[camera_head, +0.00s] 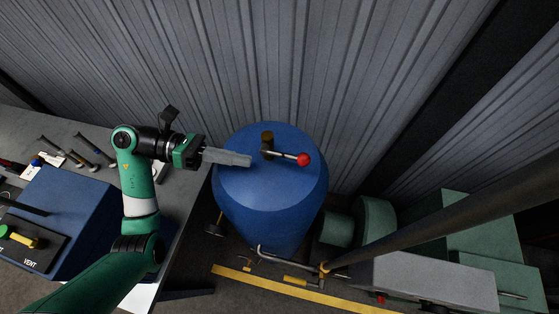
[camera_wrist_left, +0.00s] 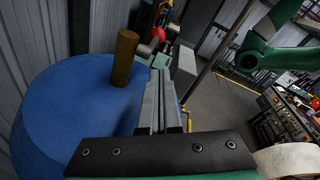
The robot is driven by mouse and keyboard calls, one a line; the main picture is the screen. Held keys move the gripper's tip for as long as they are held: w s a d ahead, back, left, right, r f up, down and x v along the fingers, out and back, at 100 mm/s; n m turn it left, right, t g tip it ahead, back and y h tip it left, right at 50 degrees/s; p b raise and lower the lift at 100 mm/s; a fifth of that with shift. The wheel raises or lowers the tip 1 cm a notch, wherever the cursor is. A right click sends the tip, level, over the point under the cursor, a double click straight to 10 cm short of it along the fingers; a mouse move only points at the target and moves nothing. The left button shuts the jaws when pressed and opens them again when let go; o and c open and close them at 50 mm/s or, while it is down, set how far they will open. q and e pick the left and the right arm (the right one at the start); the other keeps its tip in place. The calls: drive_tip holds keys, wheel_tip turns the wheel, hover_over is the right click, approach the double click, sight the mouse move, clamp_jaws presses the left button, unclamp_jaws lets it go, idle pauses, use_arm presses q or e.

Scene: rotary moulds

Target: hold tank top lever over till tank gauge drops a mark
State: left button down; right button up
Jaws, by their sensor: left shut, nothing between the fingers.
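The blue tank (camera_head: 265,195) stands at the middle of the head view and fills the left of the left wrist view (camera_wrist_left: 60,110). On its top is a brown post (camera_head: 267,139) with a thin metal lever ending in a red ball (camera_head: 304,159), pointing right. The brown post also shows in the left wrist view (camera_wrist_left: 124,58), with the red ball (camera_wrist_left: 158,34) beyond it. My left gripper (camera_head: 249,160) is shut and empty, its fingertips over the tank top, left of the lever and seemingly apart from it. I cannot make out a tank gauge. My right gripper is out of view.
A grey bench (camera_head: 85,130) with tools lies left of the tank. Pipes with a yellow handle (camera_head: 295,281) are at the tank's foot. A dark slanted pole (camera_head: 430,220) and green machinery (camera_head: 375,222) stand right.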

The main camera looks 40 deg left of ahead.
sight(285, 156)
use_arm(q)
drive_tip(key=p+x, duration=0.3)
drive_tip(key=x, duration=0.6)
drive_tip(key=shift+w+d+r, duration=0.1)
drive_tip(key=shift+w+d, duration=0.1)
drive_tip(key=shift+d, duration=0.1)
drive_tip(key=shift+w+d, duration=0.1)
drive_tip(key=shift+d, duration=0.05)
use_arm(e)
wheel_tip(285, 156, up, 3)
